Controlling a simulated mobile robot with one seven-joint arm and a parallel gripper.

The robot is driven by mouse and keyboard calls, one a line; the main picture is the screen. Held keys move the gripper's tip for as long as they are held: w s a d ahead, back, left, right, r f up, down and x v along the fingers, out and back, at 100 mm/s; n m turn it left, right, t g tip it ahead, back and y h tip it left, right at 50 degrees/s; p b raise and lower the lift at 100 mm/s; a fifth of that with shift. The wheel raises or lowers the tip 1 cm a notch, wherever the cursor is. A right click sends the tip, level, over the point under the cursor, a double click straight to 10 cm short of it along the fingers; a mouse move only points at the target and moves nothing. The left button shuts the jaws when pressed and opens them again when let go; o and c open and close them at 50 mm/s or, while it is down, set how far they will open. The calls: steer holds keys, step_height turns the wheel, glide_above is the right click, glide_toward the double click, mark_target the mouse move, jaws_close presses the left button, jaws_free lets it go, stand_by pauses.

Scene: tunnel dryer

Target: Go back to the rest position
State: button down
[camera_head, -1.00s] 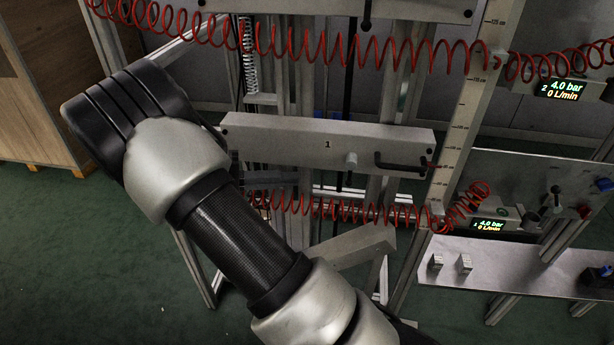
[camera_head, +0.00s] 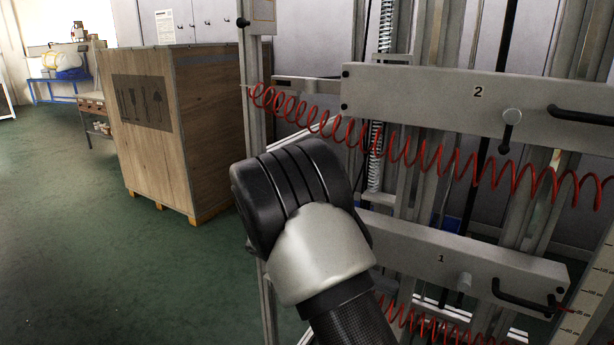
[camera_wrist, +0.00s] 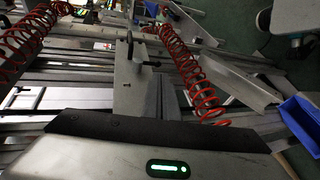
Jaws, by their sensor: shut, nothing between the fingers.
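The metal body of my gripper (camera_wrist: 110,155), with a lit green indicator, fills the bottom of the wrist view. Its fingertips cannot be made out, and nothing held is visible. In the head view my arm, with a black joint and silver links, rises from the bottom centre in front of the frame. My gripper's end is outside that view. The wrist view looks onto a grey beam (camera_wrist: 135,80) with a black handle, apart from my gripper.
Beam 1 (camera_head: 400,245) and beam 2 (camera_head: 420,97) cross the metal frame behind my arm. Red coiled hoses (camera_head: 400,150) hang along it and also show in the wrist view (camera_wrist: 190,70). A wooden crate (camera_head: 160,175) stands left. Green floor (camera_head: 70,220) is clear at left. A blue bin (camera_wrist: 300,120) is at right in the wrist view.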

steer(key=s+a+r+n+t+y, duration=0.1)
steer(key=s+a+r+t+y, duration=0.1)
steer(key=s+r+t+y, duration=0.45)
steer(key=s+a+r+n+t+y, duration=0.2)
steer(key=s+r+t+y, duration=0.15)
steer(key=s+y, duration=0.6)
step_height(320, 180, up, 22)
steer(key=s+h+p, duration=0.1)
steer(key=h+p, duration=0.1)
steer(key=p, duration=1.9)
steer(key=shift+s, duration=0.35)
